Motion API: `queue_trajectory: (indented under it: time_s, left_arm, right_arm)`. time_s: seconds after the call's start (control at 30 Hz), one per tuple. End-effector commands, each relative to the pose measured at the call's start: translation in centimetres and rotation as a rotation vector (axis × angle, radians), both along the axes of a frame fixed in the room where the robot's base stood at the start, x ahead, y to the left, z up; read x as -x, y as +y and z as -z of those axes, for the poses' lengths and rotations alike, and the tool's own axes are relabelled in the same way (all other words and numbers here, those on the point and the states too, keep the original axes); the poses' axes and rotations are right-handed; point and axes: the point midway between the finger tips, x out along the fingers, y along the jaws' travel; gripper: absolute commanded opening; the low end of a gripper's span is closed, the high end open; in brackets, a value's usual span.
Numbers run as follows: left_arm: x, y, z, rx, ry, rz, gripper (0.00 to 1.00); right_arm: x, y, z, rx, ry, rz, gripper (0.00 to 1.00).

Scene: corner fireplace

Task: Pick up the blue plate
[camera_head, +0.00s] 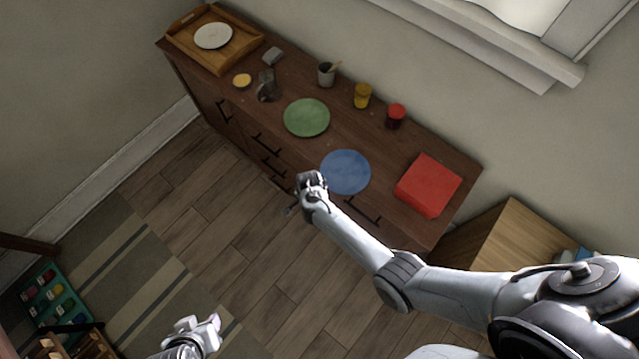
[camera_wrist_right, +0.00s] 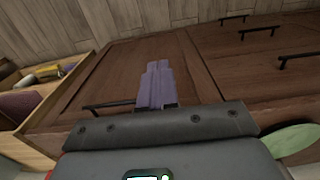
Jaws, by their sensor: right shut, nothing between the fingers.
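The blue plate (camera_head: 346,171) lies flat near the front edge of the dark wooden cabinet top (camera_head: 385,158), in the head view. My right gripper (camera_head: 309,186) is beside the plate's left front edge in that view, apparently out over the front of the cabinet. In the right wrist view its fingers (camera_wrist_right: 157,72) are together with nothing between them, pointing along the cabinet's front. The blue plate does not show in the wrist view. My left gripper (camera_head: 195,332) is low at the bottom left of the head view, away from the cabinet; its jaws are unclear.
A green plate (camera_head: 307,118) lies left of the blue one, a red box (camera_head: 428,186) right. A red jar (camera_head: 396,116), yellow jar (camera_head: 362,95) and grey cup (camera_head: 326,74) stand behind. A tray (camera_head: 184,45) with a white plate (camera_head: 213,36) sits far left. Handles (camera_wrist_right: 297,60) protrude.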

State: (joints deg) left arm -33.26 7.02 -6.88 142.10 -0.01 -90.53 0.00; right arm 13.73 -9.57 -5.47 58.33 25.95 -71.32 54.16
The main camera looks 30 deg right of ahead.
Motion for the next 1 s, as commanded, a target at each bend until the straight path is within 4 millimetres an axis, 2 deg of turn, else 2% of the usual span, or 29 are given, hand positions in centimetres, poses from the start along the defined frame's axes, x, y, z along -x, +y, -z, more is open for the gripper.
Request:
queue_trajectory:
  time_s: [0.03,0.3,0.77,0.87,1.0]
  left_arm:
    - [0.0,0.0,0.1,-0.002,0.0,0.001,0.43]
    - [0.0,0.1,0.2,-0.004,0.0,0.003,0.43]
    - [0.0,-0.2,0.2,0.007,0.0,-0.005,0.43]
    - [0.0,-0.3,0.7,0.011,0.0,-0.007,0.43]
    - [0.0,-0.3,2.0,0.011,0.0,-0.006,0.43]
  right_arm:
    - [0.2,0.6,0.0,-0.001,0.0,0.0,0.0]
    - [0.6,1.8,0.0,0.0,-0.001,0.001,0.39]
    - [0.6,1.8,0.1,0.002,-0.004,-0.006,0.39]
    - [0.5,1.7,0.6,0.013,-0.024,-0.045,0.39]
    - [0.0,1.1,1.9,0.066,-0.1,-0.187,0.39]
